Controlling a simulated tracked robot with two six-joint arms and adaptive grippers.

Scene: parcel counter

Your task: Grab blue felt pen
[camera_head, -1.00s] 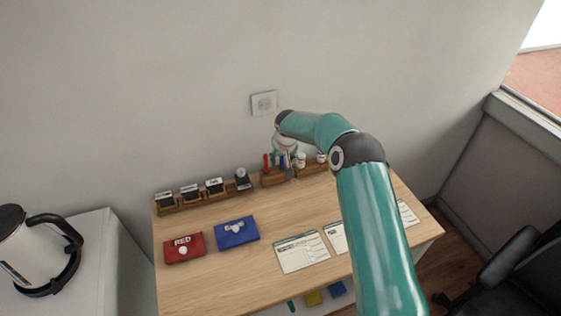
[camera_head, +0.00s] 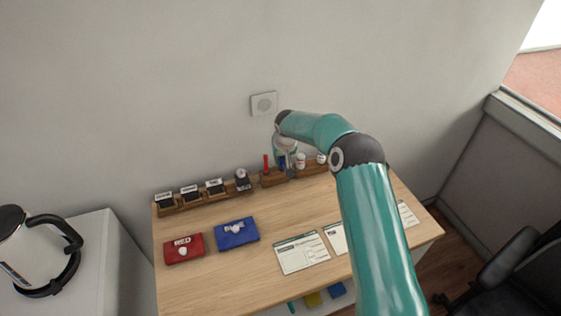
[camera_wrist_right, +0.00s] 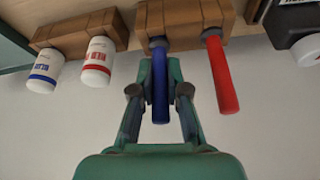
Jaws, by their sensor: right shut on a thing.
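The blue felt pen (camera_wrist_right: 160,88) stands at a wooden pen holder (camera_wrist_right: 180,22) in the right wrist view, its dark end at the block. My right gripper (camera_wrist_right: 159,92) is shut on this pen, one finger on each side. In the head view my right gripper (camera_head: 286,150) is at the back of the desk, partly hiding the pen. A red felt pen (camera_wrist_right: 222,75) stands beside the blue one, apart from my fingers; it also shows in the head view (camera_head: 266,163). My left gripper is not in view.
Bottles with blue (camera_wrist_right: 45,70) and red (camera_wrist_right: 98,62) labels stand beside the pen holder. A stamp rack (camera_head: 190,197) is to its left. The wall is close behind.

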